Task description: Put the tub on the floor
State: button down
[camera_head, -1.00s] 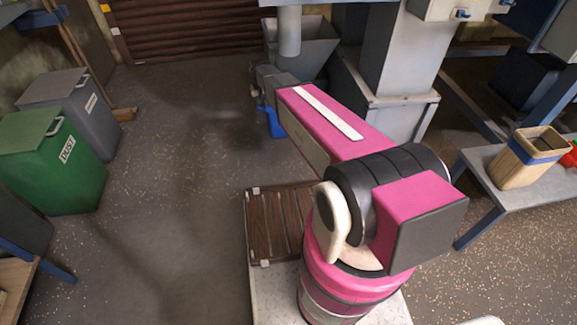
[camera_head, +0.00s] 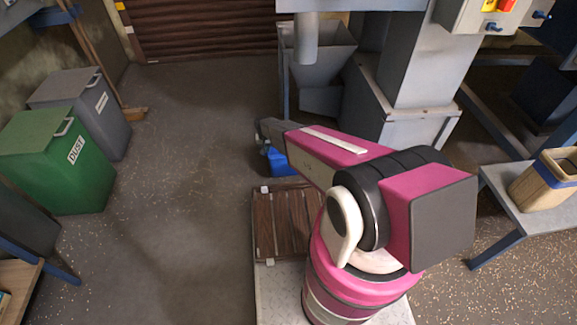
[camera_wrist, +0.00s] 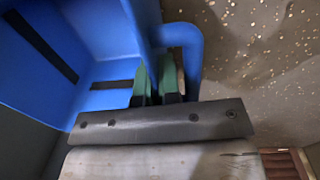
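The blue tub (camera_head: 281,161) hangs at the far end of my arm in the head view, mostly hidden behind the arm. In the wrist view the tub (camera_wrist: 95,40) fills the upper left, with dark strips on its inside and a handle loop (camera_wrist: 190,60) on its right. My gripper (camera_wrist: 155,82) has its two green fingers close together at the tub's wall beside the handle. It appears shut on the tub. I cannot tell whether the tub's base touches the floor (camera_head: 185,140).
A green dust bin (camera_head: 60,160) and a grey bin (camera_head: 90,105) stand at the left. A grey hopper (camera_head: 320,55) and machine stand behind the tub. A bench (camera_head: 520,205) with a tan container (camera_head: 545,180) is at the right. Floor between bins and arm is clear.

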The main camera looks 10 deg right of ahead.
jog(key=d+f, duration=0.1)
jog(key=d, duration=0.1)
jog(key=s+d+f, duration=0.1)
jog(key=d+f, duration=0.1)
jog(key=d, duration=0.1)
jog(key=s+d+f, duration=0.1)
jog(key=d+f, duration=0.1)
jog(key=d, duration=0.1)
jog(key=shift+d, duration=0.1)
jog(key=shift+f, duration=2.2)
jog(key=c, duration=1.3)
grip_release()
notch_tip(320, 180, up, 12)
jog(key=r, duration=0.1)
jog(key=shift+y, duration=0.4)
jog(key=s+d+r, duration=0.3)
jog(key=s+r, duration=0.4)
jog(key=r, duration=0.3)
jog(key=s+d+r, duration=0.3)
jog(key=s+r, duration=0.4)
jog(key=r, duration=0.3)
jog(key=s+d+r, duration=0.3)
jog(key=s+r, duration=0.4)
jog(key=r, duration=0.3)
jog(key=shift+s+d, duration=0.1)
jog(key=shift+s, duration=0.2)
